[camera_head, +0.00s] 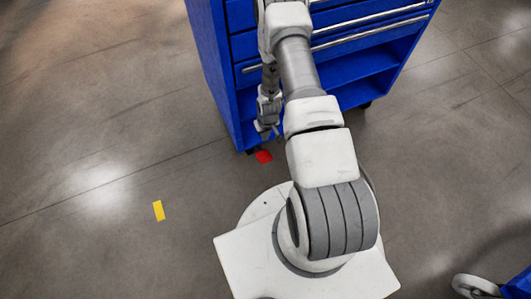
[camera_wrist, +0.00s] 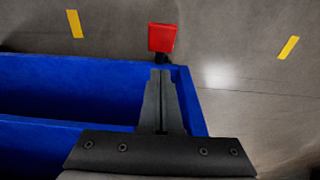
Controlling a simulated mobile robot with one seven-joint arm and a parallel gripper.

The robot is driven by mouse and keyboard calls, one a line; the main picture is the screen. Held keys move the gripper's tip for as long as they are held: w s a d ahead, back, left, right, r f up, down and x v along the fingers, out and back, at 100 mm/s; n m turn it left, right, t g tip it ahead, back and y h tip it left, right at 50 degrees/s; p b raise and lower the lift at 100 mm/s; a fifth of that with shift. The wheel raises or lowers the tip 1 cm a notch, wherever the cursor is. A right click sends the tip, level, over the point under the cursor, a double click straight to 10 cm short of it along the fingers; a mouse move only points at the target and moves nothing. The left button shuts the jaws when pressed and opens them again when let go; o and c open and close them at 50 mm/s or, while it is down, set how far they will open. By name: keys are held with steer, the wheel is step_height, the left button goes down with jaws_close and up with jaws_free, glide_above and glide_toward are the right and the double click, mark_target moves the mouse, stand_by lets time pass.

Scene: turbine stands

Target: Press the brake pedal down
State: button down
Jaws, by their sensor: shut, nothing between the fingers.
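The brake pedal is a small red plate (camera_wrist: 162,38) low at a corner of the blue cart, just beyond my fingertips in the wrist view. It also shows in the head view (camera_head: 264,157), at the cart's lower left corner near the floor. My gripper (camera_wrist: 161,72) is shut and empty, its fingers pointing toward the pedal. In the picture the tips end a little below the pedal; a gap shows between them, though its depth is hard to judge. In the head view my gripper (camera_head: 265,133) hangs beside the cart's left front edge, above the pedal.
The blue cart (camera_head: 222,75) has drawers with silver handles and open lower shelves. Its side and shelf edges lie close to my fingers. Floor to the left is clear. Another blue cart's wheel (camera_head: 474,287) shows at lower right.

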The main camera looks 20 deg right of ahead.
steer(key=b, duration=0.5)
glide_above(265, 156)
step_height(265, 156, down, 12)
steer(key=shift+f, duration=0.1)
steer(key=shift+s+f+b, duration=0.3)
steer(key=shift+f+b, duration=0.15)
steer(key=shift+f, duration=0.25)
